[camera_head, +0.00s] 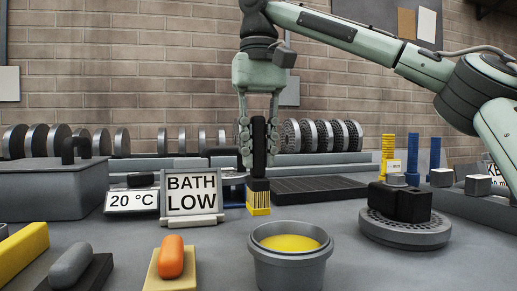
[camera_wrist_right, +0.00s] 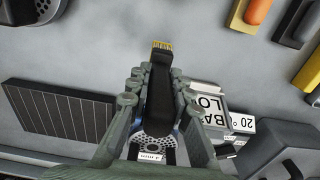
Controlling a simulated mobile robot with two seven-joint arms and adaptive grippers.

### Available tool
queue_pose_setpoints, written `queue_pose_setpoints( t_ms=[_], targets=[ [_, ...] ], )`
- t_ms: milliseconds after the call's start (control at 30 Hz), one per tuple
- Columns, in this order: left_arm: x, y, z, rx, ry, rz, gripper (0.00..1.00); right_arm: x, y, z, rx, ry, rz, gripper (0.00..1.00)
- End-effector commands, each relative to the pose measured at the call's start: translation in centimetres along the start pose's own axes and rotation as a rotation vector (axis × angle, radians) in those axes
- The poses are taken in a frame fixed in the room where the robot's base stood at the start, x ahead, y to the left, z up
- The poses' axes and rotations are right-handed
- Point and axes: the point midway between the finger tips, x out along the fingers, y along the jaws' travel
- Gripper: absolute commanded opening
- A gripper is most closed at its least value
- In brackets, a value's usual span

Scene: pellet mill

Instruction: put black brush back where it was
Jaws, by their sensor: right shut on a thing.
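The black brush (camera_head: 259,150) has a black handle and yellow bristles that point down. My right gripper (camera_head: 259,140) is shut on its handle and holds it upright, behind the grey pot. The bristles are next to the "BATH LOW" sign (camera_head: 192,193); I cannot tell whether they touch the bench. In the right wrist view the brush (camera_wrist_right: 159,88) lies between the two fingers of my right gripper (camera_wrist_right: 157,95), bristles away from the palm. A dark ribbed mat (camera_head: 318,189) lies to the right of the brush. My left gripper is not in view.
A grey pot of yellow liquid (camera_head: 290,268) stands in front. A perforated disc with a black block (camera_head: 404,230) is at right. An orange-handled tool (camera_head: 171,257) and a grey-handled one (camera_head: 71,265) lie front left. Racks of discs (camera_head: 320,136) line the back.

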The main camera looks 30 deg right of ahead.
Motion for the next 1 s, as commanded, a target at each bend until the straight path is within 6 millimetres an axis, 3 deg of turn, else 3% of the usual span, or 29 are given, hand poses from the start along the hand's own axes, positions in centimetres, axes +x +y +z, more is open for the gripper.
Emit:
queue_pose_setpoints(
  t_ms=[1000],
  targets=[
    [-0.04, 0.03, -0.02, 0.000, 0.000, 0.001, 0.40, 0.92, -0.02, 0.03, 0.000, 0.001, -0.001, 0.00]
  ],
)
